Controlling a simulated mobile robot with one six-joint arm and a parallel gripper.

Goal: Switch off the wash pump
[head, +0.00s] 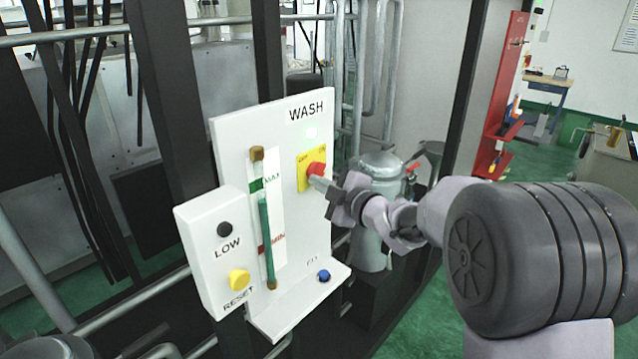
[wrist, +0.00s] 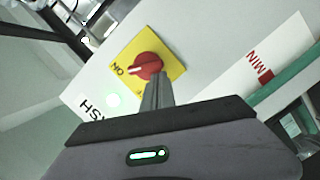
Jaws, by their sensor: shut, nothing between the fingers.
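The white WASH panel (head: 235,150) carries a red rotary knob (head: 316,169) on a yellow plate (head: 304,178). In the wrist view the red knob (wrist: 147,65) has a pale pointer line aimed toward the "ON" lettering on the yellow plate (wrist: 175,68).
A sight tube (head: 266,230) with MAX and MIN marks is left of the knob. A box with a dark LOW lamp (head: 224,229) and yellow RESET button (head: 239,279) juts out at lower left. A blue button (head: 323,276) sits below. A metal vessel (head: 375,240) stands behind my arm.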

